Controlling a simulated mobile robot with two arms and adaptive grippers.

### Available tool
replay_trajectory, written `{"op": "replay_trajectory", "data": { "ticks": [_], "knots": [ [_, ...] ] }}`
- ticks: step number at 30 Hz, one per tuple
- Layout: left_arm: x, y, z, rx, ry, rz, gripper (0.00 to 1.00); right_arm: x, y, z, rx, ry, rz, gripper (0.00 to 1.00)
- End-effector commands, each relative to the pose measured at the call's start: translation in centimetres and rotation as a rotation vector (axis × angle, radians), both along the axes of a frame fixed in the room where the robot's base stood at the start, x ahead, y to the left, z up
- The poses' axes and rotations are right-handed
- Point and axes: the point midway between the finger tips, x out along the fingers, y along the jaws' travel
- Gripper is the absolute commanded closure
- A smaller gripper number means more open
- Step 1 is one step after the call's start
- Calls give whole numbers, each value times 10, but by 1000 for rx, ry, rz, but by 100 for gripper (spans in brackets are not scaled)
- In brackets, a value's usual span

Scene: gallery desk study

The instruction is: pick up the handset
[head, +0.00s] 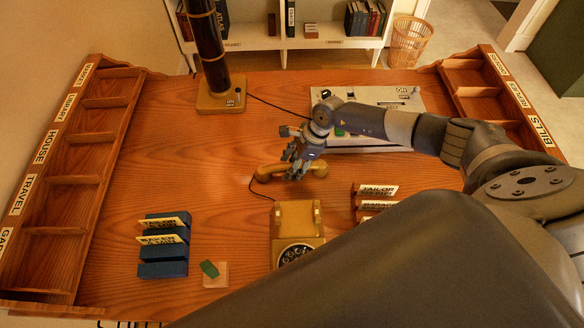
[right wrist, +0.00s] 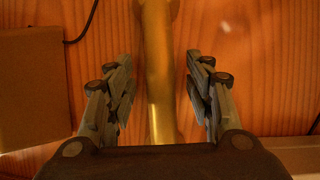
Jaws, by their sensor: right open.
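The yellow handset (head: 267,171) lies on the wooden desk, just behind the yellow telephone base (head: 298,213) with its dial, and off the base. My right gripper (head: 293,173) is over the middle of the handset and hides part of it in the head view. In the right wrist view the handset (right wrist: 158,70) runs lengthwise between the two spread fingers, with a gap on each side. The right gripper is open and empty. My left gripper is not in view.
A dark cord runs by the handset. A grey panel (head: 345,97) lies behind the gripper. Shelves line both sides. The left-middle desk is clear.

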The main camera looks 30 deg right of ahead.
Motion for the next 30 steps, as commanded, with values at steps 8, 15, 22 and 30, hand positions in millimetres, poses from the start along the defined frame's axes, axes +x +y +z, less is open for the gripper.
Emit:
{"op": "replay_trajectory", "data": {
  "ticks": [8,15,22,30],
  "knots": [
    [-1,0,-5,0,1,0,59,0,0,-3,0,0,0,52],
    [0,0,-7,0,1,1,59,0,0,-5,0,0,0,52],
    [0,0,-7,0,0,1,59,0,0,-4,0,0,0,54],
    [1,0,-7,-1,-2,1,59,0,0,-4,0,0,0,100]
  ]
}}
